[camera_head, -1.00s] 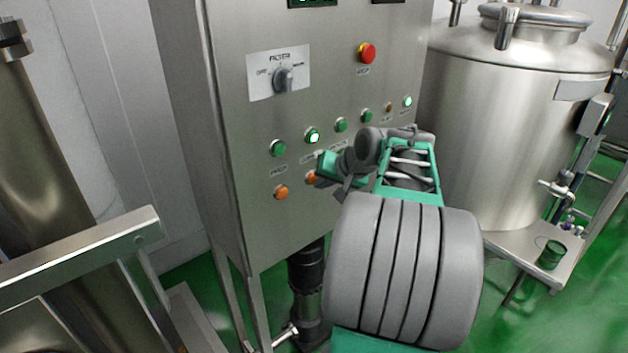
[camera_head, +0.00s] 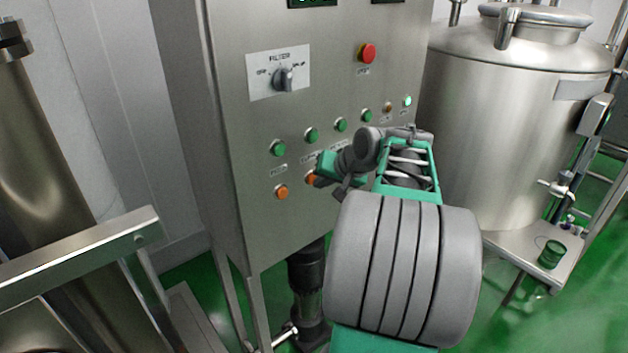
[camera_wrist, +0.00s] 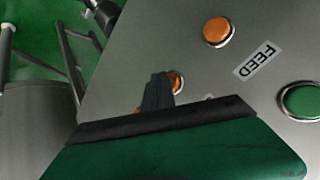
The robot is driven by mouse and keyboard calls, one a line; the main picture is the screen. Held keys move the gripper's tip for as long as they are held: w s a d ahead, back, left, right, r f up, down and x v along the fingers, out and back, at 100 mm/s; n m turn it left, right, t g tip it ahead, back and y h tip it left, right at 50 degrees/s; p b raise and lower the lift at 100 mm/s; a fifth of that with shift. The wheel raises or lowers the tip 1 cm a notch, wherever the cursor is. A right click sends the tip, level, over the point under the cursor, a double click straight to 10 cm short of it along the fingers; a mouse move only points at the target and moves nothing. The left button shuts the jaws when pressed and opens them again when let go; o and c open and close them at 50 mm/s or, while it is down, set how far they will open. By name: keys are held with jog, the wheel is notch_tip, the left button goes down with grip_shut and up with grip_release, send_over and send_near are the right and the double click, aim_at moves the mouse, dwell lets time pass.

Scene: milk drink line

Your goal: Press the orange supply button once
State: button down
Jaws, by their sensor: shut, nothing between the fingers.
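The control panel (camera_head: 235,90) stands upright in front of me. The orange button (camera_head: 311,179) in the second column, below a green button (camera_head: 312,135), is partly covered by my gripper (camera_head: 318,180). Its label is not legible. In the wrist view my gripper (camera_wrist: 158,90) is shut and empty, its dark fingertips over the edge of that orange button (camera_wrist: 178,80). They look in contact with it or very close. The green button above is unlit. The neighbouring orange FEED button (camera_head: 281,192) is uncovered and also shows in the wrist view (camera_wrist: 217,31).
A filter selector knob (camera_head: 283,78) and a red stop button (camera_head: 367,53) are higher on the panel. More green buttons run right to a lit white lamp (camera_head: 407,101). A steel tank (camera_head: 510,130) stands right. A metal rail (camera_head: 80,255) is at the lower left.

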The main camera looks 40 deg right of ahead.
jog(key=shift+s, duration=0.65)
jog(key=shift+s+d, duration=0.1)
jog(key=shift+s, duration=2.4)
